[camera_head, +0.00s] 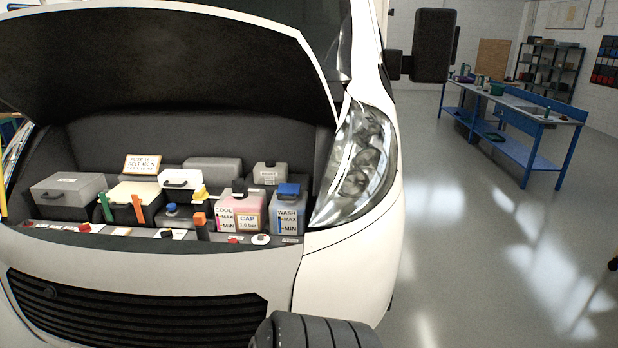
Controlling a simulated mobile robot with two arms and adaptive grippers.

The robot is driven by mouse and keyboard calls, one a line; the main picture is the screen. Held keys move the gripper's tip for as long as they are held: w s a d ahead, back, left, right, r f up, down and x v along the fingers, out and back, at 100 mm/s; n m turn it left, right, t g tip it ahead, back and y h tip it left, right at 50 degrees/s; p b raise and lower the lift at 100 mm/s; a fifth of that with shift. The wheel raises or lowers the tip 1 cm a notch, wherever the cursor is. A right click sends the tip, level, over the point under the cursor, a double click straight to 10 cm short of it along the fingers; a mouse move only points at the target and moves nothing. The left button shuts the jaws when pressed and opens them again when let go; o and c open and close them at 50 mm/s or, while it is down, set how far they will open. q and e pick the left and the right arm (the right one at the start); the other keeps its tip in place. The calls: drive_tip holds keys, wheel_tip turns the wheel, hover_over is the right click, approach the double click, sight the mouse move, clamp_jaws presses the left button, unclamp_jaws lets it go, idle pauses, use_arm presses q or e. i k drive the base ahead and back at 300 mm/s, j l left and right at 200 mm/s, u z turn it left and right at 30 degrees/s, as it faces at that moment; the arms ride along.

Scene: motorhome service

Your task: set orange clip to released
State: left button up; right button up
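The orange clip (138,208) is a narrow upright strip on the front of a black box with a cream top (133,191), in the open front bay of the white motorhome. It leans slightly, and I cannot tell whether it is latched. A similar green clip (105,207) stands to its left on the same box. A separate orange-topped black part (200,222) stands further right, near the bay's front edge. Neither gripper can be made out in the head view. A dark ribbed rounded part at the bottom centre is probably mine.
The raised bonnet (170,55) overhangs the bay. A grey box (68,190) stands left; the coolant tank (240,212) and blue-capped wash tank (288,212) stand right. The bumper (150,265) edges the front. A blue workbench (520,115) stands far right, with clear floor before it.

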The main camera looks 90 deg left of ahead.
sight(139, 211)
drive_tip(key=u, duration=3.85)
drive_tip(key=i+j, duration=0.15)
drive_tip(key=j, duration=0.2)
drive_tip(key=i+j+z, duration=0.1)
drive_tip(key=j, duration=0.25)
drive_tip(key=i+j, duration=0.15)
drive_tip(key=j, duration=0.2)
drive_tip(key=i+j+z, duration=0.1)
drive_tip(key=j, duration=0.3)
drive_tip(key=i+j, duration=0.1)
drive_tip(key=j, duration=0.25)
drive_tip(key=i+z, duration=0.05)
